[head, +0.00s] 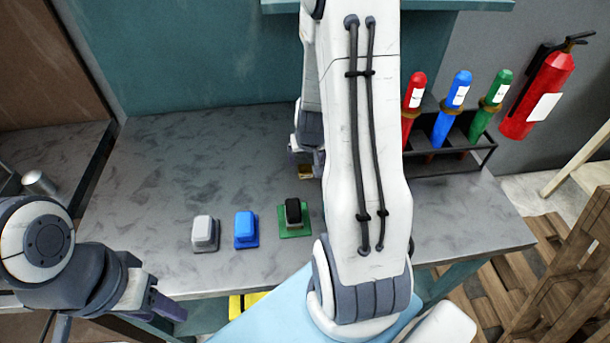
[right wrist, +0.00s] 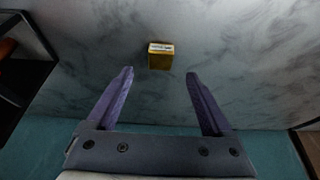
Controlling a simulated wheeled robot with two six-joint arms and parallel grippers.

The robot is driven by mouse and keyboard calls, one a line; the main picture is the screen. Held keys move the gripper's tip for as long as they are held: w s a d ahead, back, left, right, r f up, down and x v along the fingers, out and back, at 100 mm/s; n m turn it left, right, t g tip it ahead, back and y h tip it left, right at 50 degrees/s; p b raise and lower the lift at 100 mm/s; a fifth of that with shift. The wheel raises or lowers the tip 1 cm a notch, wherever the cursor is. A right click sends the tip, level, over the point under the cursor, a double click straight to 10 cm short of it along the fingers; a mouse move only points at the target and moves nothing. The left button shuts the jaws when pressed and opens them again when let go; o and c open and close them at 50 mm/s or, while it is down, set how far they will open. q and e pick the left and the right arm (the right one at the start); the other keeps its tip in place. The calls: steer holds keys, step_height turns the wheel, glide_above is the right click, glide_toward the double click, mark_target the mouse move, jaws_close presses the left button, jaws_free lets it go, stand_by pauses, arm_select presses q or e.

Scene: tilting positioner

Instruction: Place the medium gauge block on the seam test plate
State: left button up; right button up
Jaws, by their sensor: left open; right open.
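A small gold block (right wrist: 160,57) with a pale label lies on the grey tabletop in the right wrist view. It looks like a gauge block, but I cannot tell its size class. My right gripper (right wrist: 160,73) is open and empty, its two purple fingers apart, with the block just beyond the fingertips, roughly centred. In the head view a gold patch (head: 305,172) shows beside my right arm, which hides most of that spot. My left gripper (head: 122,320) is open and empty at the lower left, near the table's front edge. I cannot make out the seam test plate for certain.
On the table (head: 150,190) stand a grey-white piece (head: 204,231), a blue piece (head: 246,228) and a black piece (head: 293,212) on a green base. A black rack (head: 484,158) with red, blue and green bottles stands at the right. The table's left part is clear.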

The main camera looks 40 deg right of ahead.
mark_target(305, 168)
steer(key=shift+b+x, duration=0.3)
steer(key=shift+x, duration=2.8)
steer(key=shift+w, duration=0.1)
jaws_close()
